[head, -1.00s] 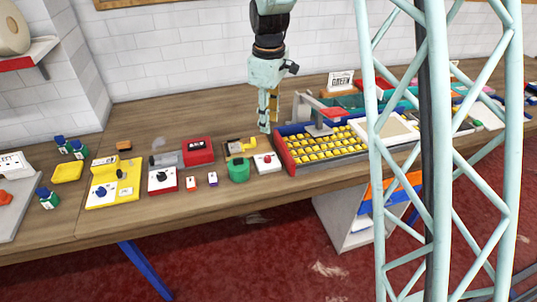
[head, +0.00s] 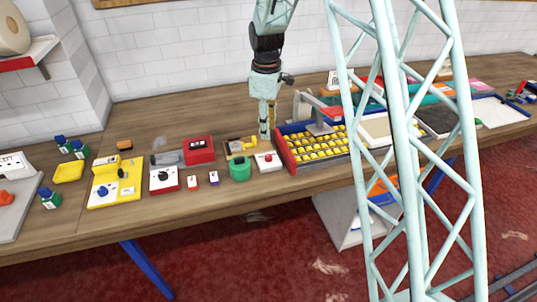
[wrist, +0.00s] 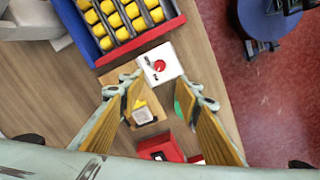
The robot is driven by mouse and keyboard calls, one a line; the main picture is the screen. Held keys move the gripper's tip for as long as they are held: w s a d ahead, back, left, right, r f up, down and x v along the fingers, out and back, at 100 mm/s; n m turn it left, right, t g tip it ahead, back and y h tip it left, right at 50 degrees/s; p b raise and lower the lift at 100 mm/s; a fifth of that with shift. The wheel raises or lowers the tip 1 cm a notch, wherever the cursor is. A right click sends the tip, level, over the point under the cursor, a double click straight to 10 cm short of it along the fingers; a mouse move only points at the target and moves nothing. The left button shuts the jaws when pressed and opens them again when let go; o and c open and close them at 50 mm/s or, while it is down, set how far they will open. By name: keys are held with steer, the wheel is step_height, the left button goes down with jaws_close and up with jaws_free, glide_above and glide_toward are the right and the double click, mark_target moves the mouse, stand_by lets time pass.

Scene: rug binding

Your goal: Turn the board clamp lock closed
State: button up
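No readable label marks the board clamp lock. A white box with a red round knob (head: 267,160) stands near the table's front edge, left of the tray of yellow blocks; it also shows in the wrist view (wrist: 159,65). Beside it is a small wooden board with a yellow clamp-like part (head: 240,147), also in the wrist view (wrist: 143,112). I cannot tell for sure which is the lock. My gripper (head: 266,134) points down behind the white box. In the wrist view my gripper (wrist: 160,93) is open, its fingers apart and empty, with the red knob just beyond the fingertips.
The blue-and-red tray of yellow blocks (head: 284,153) stands close to the right. A green round container (head: 240,169) and a red box (head: 199,150) are to the left. Further left are a black-knob box (head: 163,179) and a yellow device (head: 114,188). Bare table lies behind.

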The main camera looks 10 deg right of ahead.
mark_target(268, 156)
steer(key=shift+w+d+f, duration=0.1)
steer(key=shift+w+f, duration=0.05)
steer(key=shift+f, duration=3.3)
steer(key=shift+w+d+f, duration=0.1)
steer(key=shift+w+f, duration=0.05)
steer(key=shift+f, duration=3.25)
steer(key=c, duration=0.9)
steer(key=shift+o, duration=0.2)
